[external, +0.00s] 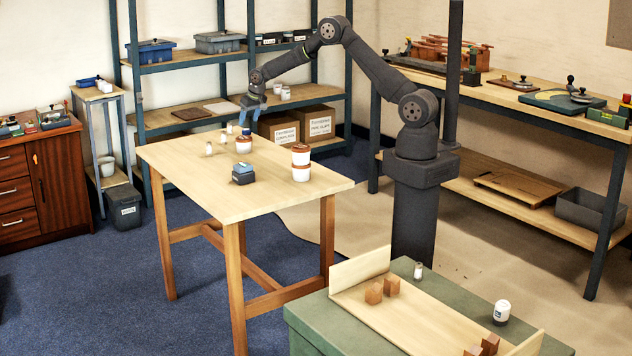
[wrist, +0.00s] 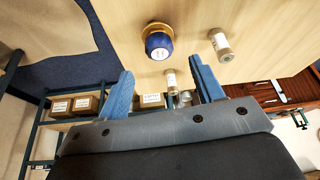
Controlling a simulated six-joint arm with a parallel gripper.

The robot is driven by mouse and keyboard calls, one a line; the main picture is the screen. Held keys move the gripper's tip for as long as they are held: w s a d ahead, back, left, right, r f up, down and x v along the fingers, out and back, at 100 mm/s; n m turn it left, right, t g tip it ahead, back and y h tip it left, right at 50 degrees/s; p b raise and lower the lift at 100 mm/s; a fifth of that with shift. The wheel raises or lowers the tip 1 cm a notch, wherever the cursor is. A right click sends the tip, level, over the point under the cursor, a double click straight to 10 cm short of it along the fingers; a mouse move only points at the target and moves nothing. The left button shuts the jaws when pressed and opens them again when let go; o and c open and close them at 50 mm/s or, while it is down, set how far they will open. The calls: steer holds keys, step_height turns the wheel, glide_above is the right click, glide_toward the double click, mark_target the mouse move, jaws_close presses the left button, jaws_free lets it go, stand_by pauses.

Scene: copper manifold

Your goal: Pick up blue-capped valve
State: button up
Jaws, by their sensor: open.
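The blue-capped valve (wrist: 158,42) stands on the pale wooden table in the wrist view, with a brass-coloured ring around its base. In the external view, a blue cap (external: 246,132) shows just above a white piece with a copper-coloured rim (external: 244,146); I cannot tell whether they are one body. My gripper (external: 253,110) is above the far end of the table, near the blue cap. In the wrist view its two blue fingers (wrist: 164,86) are spread wide with nothing held between them. The valve is beyond the fingertips, apart from them.
Small pale cylinders stand to one side, one (wrist: 220,46) right of the valve in the wrist view. The near tabletop is clear. Shelving (external: 190,115) stands behind.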

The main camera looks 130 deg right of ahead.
mark_target(246, 129)
steer(key=shift+x, duration=3.4)
steer(key=c, duration=0.9)
steer(key=shift+r, duration=0.1)
steer(key=shift+c, duration=0.2)
